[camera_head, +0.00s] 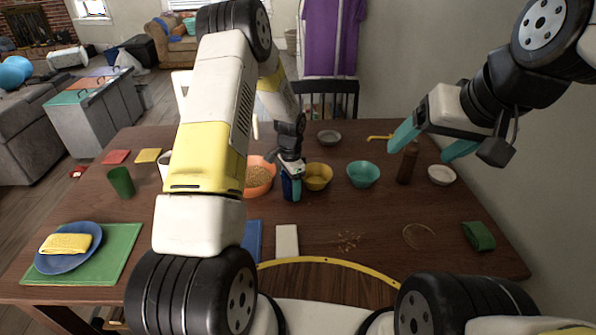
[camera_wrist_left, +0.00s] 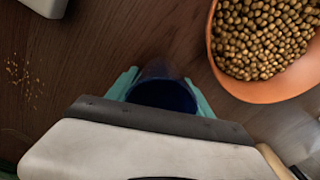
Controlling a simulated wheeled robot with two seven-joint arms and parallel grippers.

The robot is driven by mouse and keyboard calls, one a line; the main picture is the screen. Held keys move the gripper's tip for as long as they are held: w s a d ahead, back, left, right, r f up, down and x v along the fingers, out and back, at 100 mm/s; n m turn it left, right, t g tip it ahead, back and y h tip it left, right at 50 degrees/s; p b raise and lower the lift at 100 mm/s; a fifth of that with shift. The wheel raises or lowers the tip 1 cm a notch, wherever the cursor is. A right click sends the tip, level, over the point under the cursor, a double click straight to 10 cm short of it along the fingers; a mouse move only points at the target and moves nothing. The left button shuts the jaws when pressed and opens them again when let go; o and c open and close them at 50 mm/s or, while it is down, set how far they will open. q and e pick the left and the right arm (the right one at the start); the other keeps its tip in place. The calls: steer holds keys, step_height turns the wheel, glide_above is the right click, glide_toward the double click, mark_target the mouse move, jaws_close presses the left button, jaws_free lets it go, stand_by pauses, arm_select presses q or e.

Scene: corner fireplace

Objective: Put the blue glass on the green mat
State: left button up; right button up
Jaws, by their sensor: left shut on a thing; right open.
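The blue glass (camera_head: 290,187) is on or just above the wooden table near its middle; I cannot tell if it touches the wood. My left gripper (camera_head: 291,172) is shut on it from above. In the left wrist view the dark blue glass (camera_wrist_left: 163,95) sits between the teal fingers of the gripper (camera_wrist_left: 162,88). The green mat (camera_head: 122,248) lies at the table's left front corner, with a blue plate (camera_head: 92,258) and a folded yellow cloth (camera_head: 66,243) on it. My right gripper (camera_head: 431,144) is open and empty above the right side.
An orange bowl of brown pellets (camera_head: 259,178) stands just left of the glass, a yellow bowl (camera_head: 318,176) just right. A teal bowl (camera_head: 363,174) and brown bottle (camera_head: 407,163) are further right. A green cup (camera_head: 121,181) stands behind the mat. The mat's right strip is bare.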

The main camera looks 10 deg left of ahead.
arm_select(q)
step_height(320, 180, up, 10)
steer(key=s+a+n, duration=0.2)
steer(key=s+n, duration=0.7)
steer(key=n, duration=0.2)
steer(key=shift+s+a+r, duration=0.15)
steer(key=shift+a+r, duration=0.05)
